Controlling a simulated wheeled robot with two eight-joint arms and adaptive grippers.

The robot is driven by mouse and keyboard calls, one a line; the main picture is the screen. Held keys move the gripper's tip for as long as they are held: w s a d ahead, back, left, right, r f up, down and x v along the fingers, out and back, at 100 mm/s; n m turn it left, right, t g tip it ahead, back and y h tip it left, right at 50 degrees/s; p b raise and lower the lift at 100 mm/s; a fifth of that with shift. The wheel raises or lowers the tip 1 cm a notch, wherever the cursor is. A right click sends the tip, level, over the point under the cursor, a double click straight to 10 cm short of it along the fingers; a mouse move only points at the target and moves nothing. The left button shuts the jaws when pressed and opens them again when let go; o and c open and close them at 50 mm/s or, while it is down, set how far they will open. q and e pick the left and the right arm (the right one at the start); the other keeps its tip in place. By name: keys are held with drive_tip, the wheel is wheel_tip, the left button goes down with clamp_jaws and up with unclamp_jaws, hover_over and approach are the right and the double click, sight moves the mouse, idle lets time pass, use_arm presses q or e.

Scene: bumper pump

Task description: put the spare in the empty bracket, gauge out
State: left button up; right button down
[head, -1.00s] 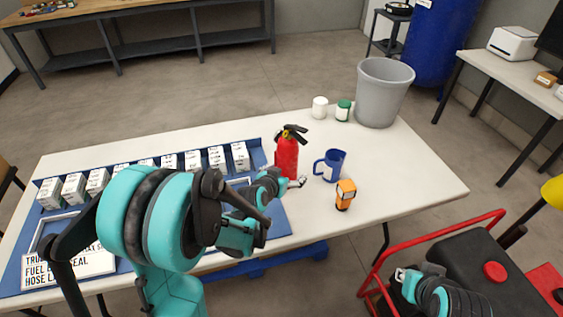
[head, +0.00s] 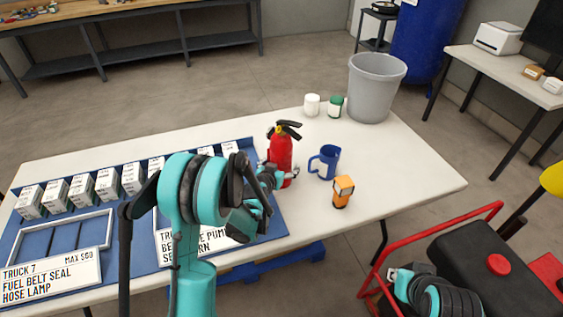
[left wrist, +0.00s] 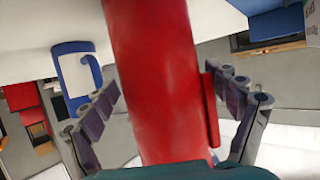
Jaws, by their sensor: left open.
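A red fire extinguisher (head: 281,152) with a black handle and a yellow gauge spot stands upright on the white table. My left gripper (head: 279,178) is low at its near side, fingers open. In the left wrist view the red cylinder (left wrist: 155,60) fills the space between the spread fingers of my left gripper (left wrist: 168,85); I cannot tell whether they touch it. My right gripper (head: 396,274) is at the lower right, away from the table things; its fingers are too small to read. I cannot make out an empty bracket.
A blue mug (head: 325,163) and an orange device (head: 343,191) stand right of the extinguisher. Two small jars (head: 312,105) and a grey bin (head: 376,88) are behind. White boxes (head: 107,185) line the blue tray (head: 146,258) at left. A red tubular frame (head: 448,226) is lower right.

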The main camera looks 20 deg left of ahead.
sight(282, 143)
use_arm(q)
drive_tip(key=c, duration=1.8)
drive_tip(key=shift+w+r, duration=0.1)
drive_tip(key=shift+c, duration=0.8)
wheel_tip(282, 143, up, 10)
drive_tip(key=p, duration=0.4)
drive_tip(key=shift+p, duration=0.4)
drive_tip(key=shift+c, duration=0.2)
drive_tip(key=shift+m+h, duration=0.5)
drive_tip(key=v, duration=0.2)
drive_tip(key=d+v, duration=0.1)
drive_tip(key=v, duration=0.2)
drive_tip(key=f+v, duration=0.1)
drive_tip(key=v, duration=0.2)
drive_tip(key=shift+s+d+r, duration=0.1)
drive_tip(key=shift+s+d, duration=0.05)
drive_tip(key=shift+s, duration=0.3)
drive_tip(key=s+d+r+m+h, duration=0.1)
drive_tip(key=s+d+r+h, duration=0.1)
drive_tip(key=s, duration=0.7)
drive_tip(key=shift+s+m, duration=0.3)
drive_tip(key=shift+d, duration=0.15)
